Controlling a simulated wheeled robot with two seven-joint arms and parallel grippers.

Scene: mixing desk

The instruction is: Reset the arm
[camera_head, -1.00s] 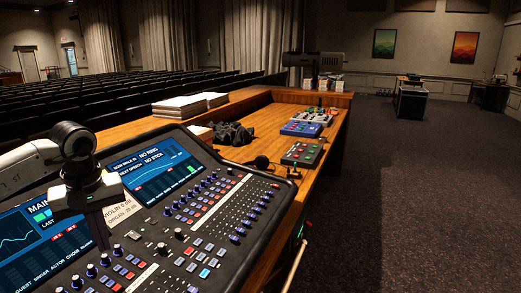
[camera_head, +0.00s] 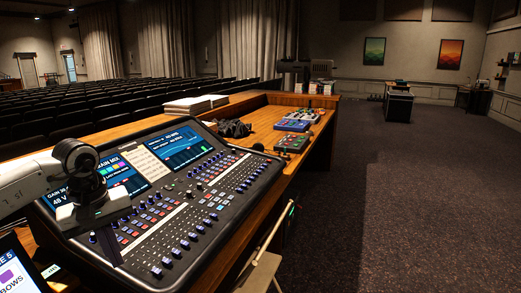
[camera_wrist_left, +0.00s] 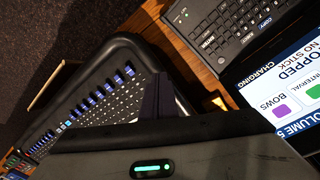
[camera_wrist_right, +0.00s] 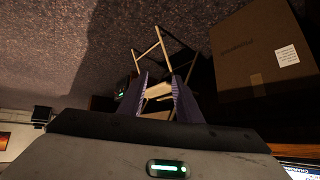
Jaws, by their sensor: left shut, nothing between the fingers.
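My left arm comes in from the left in the head view. Its left gripper (camera_head: 106,246) points down over the left part of the mixing console (camera_head: 190,205), and its fingers are together and empty. In the left wrist view the fingers (camera_wrist_left: 163,95) show dark and closed, with the console's faders beyond them. My right gripper (camera_wrist_right: 157,84) shows only in the right wrist view. Its two purple-grey fingers are apart, with a wooden folding stand or chair frame (camera_wrist_right: 152,50) seen beyond the gap. I see nothing held.
A tablet (camera_wrist_left: 290,85) and a laptop keyboard (camera_wrist_left: 225,30) lie beside the console. A cardboard box (camera_wrist_right: 255,60) stands near the right gripper's view. Effect pedals (camera_head: 292,143) and papers (camera_head: 190,105) are on the wooden desk. Open carpet (camera_head: 430,200) lies to the right.

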